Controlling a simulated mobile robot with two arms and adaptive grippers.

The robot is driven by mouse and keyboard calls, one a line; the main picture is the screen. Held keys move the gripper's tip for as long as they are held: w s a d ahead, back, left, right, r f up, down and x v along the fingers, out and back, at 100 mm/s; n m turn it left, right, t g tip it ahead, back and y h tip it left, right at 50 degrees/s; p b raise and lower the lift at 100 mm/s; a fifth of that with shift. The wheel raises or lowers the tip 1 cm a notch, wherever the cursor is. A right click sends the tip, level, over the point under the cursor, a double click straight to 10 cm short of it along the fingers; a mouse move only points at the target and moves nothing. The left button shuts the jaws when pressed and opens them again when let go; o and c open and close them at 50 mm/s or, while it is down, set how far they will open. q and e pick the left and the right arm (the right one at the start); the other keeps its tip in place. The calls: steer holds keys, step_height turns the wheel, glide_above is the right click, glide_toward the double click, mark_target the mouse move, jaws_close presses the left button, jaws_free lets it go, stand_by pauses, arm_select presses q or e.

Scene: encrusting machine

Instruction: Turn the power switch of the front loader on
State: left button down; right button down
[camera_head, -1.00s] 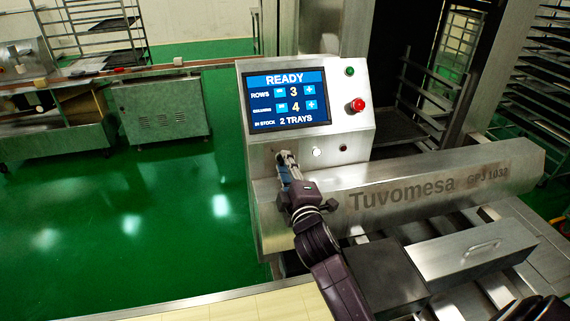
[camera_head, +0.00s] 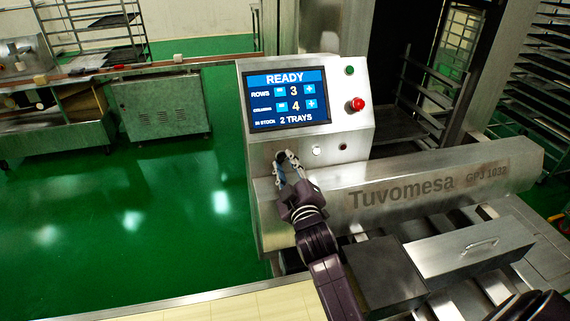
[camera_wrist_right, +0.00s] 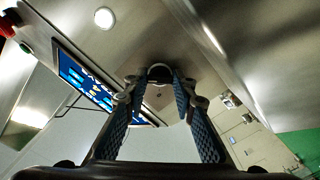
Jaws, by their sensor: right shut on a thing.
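The front loader is the steel machine marked Tuvomesa (camera_head: 440,188), with a sloped control panel (camera_head: 350,120). Its lit screen (camera_head: 288,100) reads READY, rows 3, a 4 below, and 2 trays in stock. My right gripper (camera_head: 285,160) is at the lower left of the panel, below the screen. In the right wrist view my right gripper (camera_wrist_right: 160,82) has its two blue-padded fingers on either side of a small round dark knob, the power switch (camera_wrist_right: 160,73), and is shut on it. The fingers partly hide the knob. My left gripper is not in view.
A red button (camera_head: 357,104), a green button (camera_head: 350,71), a white round button (camera_head: 316,151) and a small dark red one (camera_head: 343,147) are on the panel. A grey box with a handle (camera_head: 480,246) lies right of my arm. Green floor is open at left.

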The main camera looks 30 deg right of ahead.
steer(key=shift+f, duration=0.3)
steer(key=c, duration=1.8)
jaws_free()
steer(key=shift+c, duration=0.2)
steer(key=shift+o, duration=1.2)
steer(key=shift+s+r, duration=0.1)
steer(key=shift+r, duration=0.1)
steer(key=shift+s, duration=0.1)
steer(key=v, duration=1.1)
steer(key=shift+s+a, duration=0.15)
steer(key=shift+s, duration=0.2)
